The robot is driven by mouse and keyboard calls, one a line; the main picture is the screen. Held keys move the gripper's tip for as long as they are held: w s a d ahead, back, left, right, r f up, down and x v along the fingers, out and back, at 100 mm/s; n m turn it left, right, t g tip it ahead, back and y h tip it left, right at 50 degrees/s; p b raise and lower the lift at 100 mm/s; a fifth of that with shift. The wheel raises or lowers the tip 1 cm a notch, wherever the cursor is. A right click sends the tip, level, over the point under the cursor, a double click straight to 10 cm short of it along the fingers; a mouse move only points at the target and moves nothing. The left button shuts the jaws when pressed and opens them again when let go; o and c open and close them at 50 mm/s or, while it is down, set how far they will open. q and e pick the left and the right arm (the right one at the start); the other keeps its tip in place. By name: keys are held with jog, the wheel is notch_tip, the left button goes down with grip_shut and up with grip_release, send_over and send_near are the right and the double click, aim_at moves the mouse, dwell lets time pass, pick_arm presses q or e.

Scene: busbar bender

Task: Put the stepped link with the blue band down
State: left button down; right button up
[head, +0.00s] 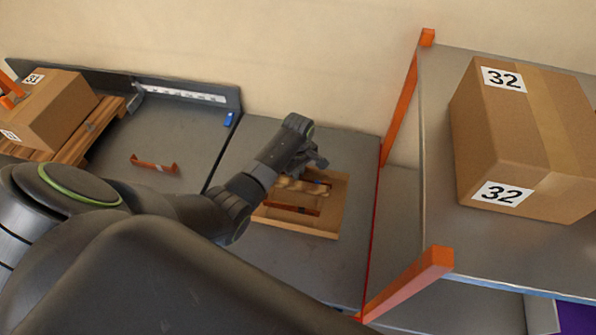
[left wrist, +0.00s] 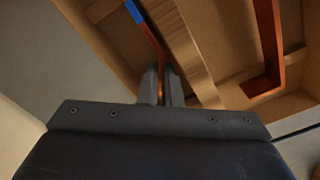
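The stepped link with the blue band is a thin copper strip (left wrist: 153,40); its blue band (left wrist: 134,11) shows at the top of the left wrist view. My left gripper (left wrist: 163,85) is shut on the strip, which runs up from between the two fingers. In the head view my left gripper (head: 318,163) is over the back part of a shallow wooden tray (head: 333,222). The link is beside a wooden divider (left wrist: 183,50) in the tray. Whether it touches the tray floor cannot be told. My right gripper is not in view.
Another copper piece (left wrist: 266,50) lies in the tray across the divider. An orange-brown bracket (head: 154,164) lies on the left grey table. A shelf with orange posts (head: 405,285) and a box marked 32 (head: 525,135) stands on the right. Grey tabletop (head: 285,268) before the tray is clear.

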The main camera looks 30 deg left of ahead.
pick_arm(q)
jog(key=c, duration=1.9)
grip_release()
jog(key=shift+f, duration=0.1)
jog(key=shift+r, duration=0.7)
notch_tip(320, 180, up, 11)
jog(key=shift+f, duration=0.1)
